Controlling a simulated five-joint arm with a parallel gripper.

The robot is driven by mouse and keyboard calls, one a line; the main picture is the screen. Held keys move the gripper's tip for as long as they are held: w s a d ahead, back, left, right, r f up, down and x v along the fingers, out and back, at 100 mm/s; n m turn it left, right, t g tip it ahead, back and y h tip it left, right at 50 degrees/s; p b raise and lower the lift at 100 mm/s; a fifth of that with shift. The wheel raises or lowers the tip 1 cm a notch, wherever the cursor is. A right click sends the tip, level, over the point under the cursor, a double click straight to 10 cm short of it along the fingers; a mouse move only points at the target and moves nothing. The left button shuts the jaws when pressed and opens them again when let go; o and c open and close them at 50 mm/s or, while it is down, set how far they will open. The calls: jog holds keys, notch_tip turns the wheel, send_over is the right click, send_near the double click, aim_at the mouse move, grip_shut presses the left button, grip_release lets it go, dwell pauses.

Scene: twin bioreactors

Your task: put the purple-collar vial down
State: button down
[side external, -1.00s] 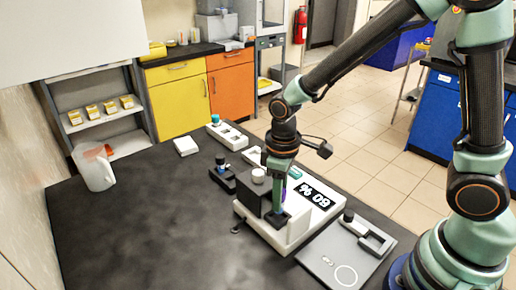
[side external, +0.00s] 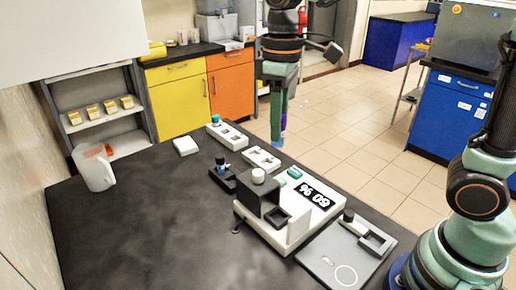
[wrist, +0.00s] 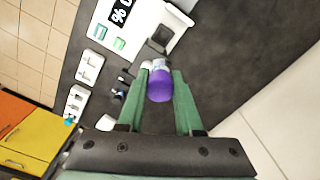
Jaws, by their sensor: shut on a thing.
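The purple-collar vial (wrist: 160,86) is held between the green fingers of my gripper (wrist: 161,77) in the wrist view, its purple part near the camera and its clear glass end beyond. In the side view my gripper (side external: 279,140) hangs in the air with its fingers pointing down, and a bit of the purple vial (side external: 284,122) shows at the fingers. The fingers hide most of the vial there. A white instrument (side external: 325,212) with a dark readout stands on the bench, apart from the gripper, with a small dark square holder (side external: 292,212) at its front.
A black block with a white knob (side external: 258,176) stands on the instrument. Two white racks (side external: 262,158) (side external: 215,128) and a black holder (side external: 222,180) stand behind it. A grey plate (side external: 322,260) lies at front right. A jug (side external: 93,168) stands left; the bench's left middle is clear.

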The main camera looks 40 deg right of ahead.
jog(key=w, duration=1.1)
jog(key=m, duration=0.1)
send_over(234, 183)
notch_tip(234, 183, down, 3)
notch_tip(234, 183, down, 20)
jog(key=shift+a, duration=0.1)
jog(key=shift+f, duration=0.1)
jog(key=c, duration=0.6)
grip_release()
